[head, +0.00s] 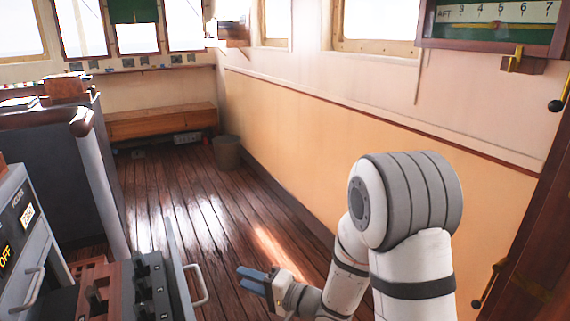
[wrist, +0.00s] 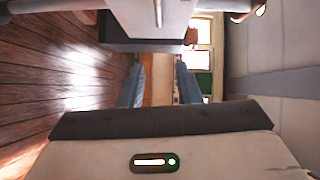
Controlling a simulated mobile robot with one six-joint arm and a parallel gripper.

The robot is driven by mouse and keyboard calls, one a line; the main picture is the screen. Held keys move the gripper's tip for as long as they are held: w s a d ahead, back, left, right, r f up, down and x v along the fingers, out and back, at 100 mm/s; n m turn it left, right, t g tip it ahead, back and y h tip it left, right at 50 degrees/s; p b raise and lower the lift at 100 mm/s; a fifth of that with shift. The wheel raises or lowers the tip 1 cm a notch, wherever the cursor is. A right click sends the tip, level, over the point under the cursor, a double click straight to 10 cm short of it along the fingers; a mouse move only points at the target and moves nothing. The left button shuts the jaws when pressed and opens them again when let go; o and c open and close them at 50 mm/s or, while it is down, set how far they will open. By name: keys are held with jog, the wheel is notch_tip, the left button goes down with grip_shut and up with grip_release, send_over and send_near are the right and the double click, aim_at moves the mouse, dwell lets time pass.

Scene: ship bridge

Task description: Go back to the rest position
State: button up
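My gripper (head: 243,278) is at the end of my white and grey arm, low in the middle of the head view. It is over the wooden floor, to the right of an open drawer (head: 178,270), apart from its metal handle (head: 203,285). In the wrist view the two blue-grey fingers (wrist: 160,85) stand apart with a clear gap and nothing held between them. The gripper is open and empty.
The open drawer holds dark grey and reddish-brown block-like items. A grey cabinet (head: 30,235) stands at the left. A bin (head: 227,152) and a wooden bench (head: 165,120) are farther back. Yellow wall panelling (head: 300,140) bounds the right. The wooden floor (head: 185,190) between is clear.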

jog(key=w+d+r+n+t+h+p, duration=0.1)
jog(key=w+d+r+t+h+p, duration=0.3)
jog(key=d+r+h+p, duration=0.6)
jog(key=s+d+r+g+h+p, duration=0.2)
jog(key=d+r+h+p, duration=0.2)
jog(key=d+r, duration=0.55)
jog(key=s+d+r+n+g+h+p, duration=0.1)
jog(key=s+r+p, duration=0.4)
jog(key=s, duration=0.5)
jog(key=s+d+r+n+g+p, duration=0.2)
jog(key=s+d+r+g+p, duration=0.2)
jog(key=s, duration=0.6)
notch_tip(320, 180, up, 3)
jog(key=shift+r+g+h+p, duration=0.15)
jog(key=shift+g+h+p, duration=0.3)
jog(key=shift+g, duration=0.65)
